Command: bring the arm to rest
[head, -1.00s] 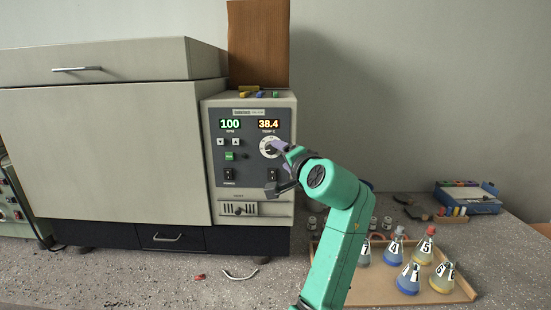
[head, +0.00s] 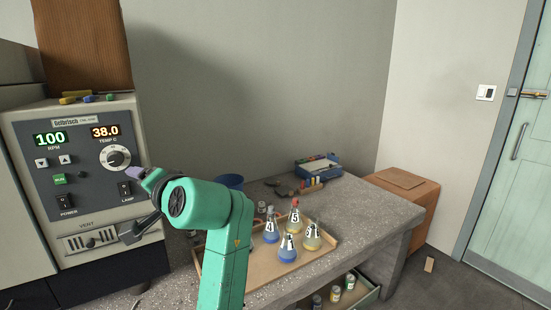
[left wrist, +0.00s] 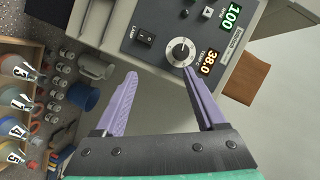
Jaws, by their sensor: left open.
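My left gripper (head: 148,180) is at the front of the machine's control panel (head: 92,185), beside the lower right of the temperature dial (head: 116,157). In the left wrist view, its two purple fingers (left wrist: 160,74) are spread apart with nothing between them. The dial (left wrist: 181,52) lies just beyond the fingertip on the right and appears apart from it. The green display (head: 50,138) reads 100 RPM and the orange display (head: 105,132) reads 38.0. My right gripper is not in view.
A wooden tray (head: 325,252) with several numbered flasks stands on the bench (head: 375,205) right of my arm. A blue cup (head: 231,181) and a blue box (head: 318,167) stand behind. An open drawer (head: 370,296) is below. The floor at right is mostly clear.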

